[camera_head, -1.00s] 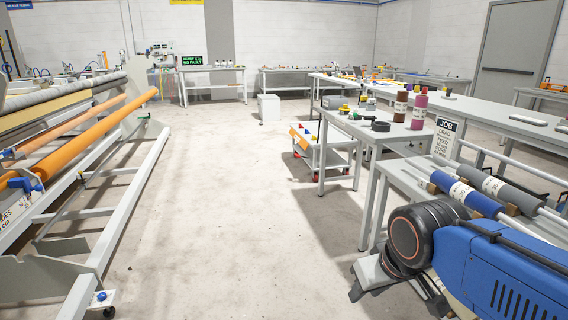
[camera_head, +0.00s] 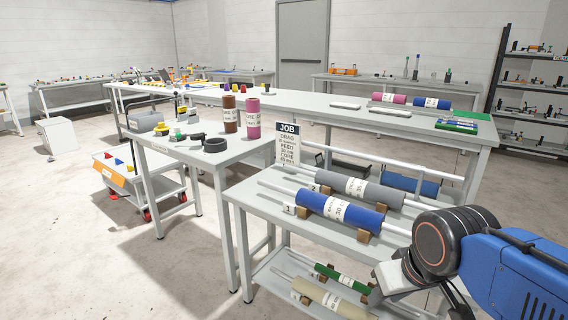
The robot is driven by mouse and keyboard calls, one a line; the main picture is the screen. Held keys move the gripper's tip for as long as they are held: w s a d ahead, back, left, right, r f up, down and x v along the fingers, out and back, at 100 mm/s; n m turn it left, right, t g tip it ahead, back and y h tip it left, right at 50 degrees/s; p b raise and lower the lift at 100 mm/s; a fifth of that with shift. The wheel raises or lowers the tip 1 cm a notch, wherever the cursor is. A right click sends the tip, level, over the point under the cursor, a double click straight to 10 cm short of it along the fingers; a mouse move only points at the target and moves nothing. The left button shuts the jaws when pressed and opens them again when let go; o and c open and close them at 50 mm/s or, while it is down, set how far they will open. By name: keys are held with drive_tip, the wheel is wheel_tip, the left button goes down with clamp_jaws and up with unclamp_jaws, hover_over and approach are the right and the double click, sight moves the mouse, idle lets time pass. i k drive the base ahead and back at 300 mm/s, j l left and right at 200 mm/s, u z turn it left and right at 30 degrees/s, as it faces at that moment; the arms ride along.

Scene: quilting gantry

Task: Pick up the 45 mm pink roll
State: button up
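A pink roll (camera_head: 254,118) with a white label band stands upright beside a brown roll on the near side table. Another pink roll (camera_head: 389,98) lies on the long table behind, left of a blue roll. I cannot read a size on either pink roll. My gripper (camera_head: 390,285) is low at the right, in front of the roll rack and well apart from both pink rolls. Its fingers are too small and partly hidden to tell open from shut.
The roll rack (camera_head: 258,205) holds a blue roll (camera_head: 338,208) and a grey roll (camera_head: 360,187) on rods. A JOB sign (camera_head: 287,144) stands behind it. A brown roll (camera_head: 230,114) stands by the upright pink roll.

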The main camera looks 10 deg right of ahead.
sight(253, 104)
drive_tip(key=i+j+z, duration=0.1)
drive_tip(key=j, duration=0.25)
drive_tip(key=i+j+z, duration=0.1)
drive_tip(key=i+j, duration=0.2)
drive_tip(key=i+j+z, duration=0.1)
drive_tip(key=j, duration=0.3)
drive_tip(key=i+j+z, duration=0.1)
drive_tip(key=j, duration=0.3)
drive_tip(key=i+j+z, duration=0.1)
drive_tip(key=i+j, duration=0.15)
drive_tip(key=j, duration=0.15)
drive_tip(key=i+j, duration=0.15)
drive_tip(key=j, duration=0.25)
drive_tip(key=i+j+z, duration=0.15)
drive_tip(key=j, duration=0.25)
drive_tip(key=i+j+z, duration=0.1)
drive_tip(key=j, duration=0.3)
drive_tip(key=i+j, duration=0.1)
drive_tip(key=j, duration=0.3)
drive_tip(key=j+z, duration=0.1)
drive_tip(key=j, duration=0.25)
drive_tip(key=i+j, duration=0.15)
drive_tip(key=j, duration=0.25)
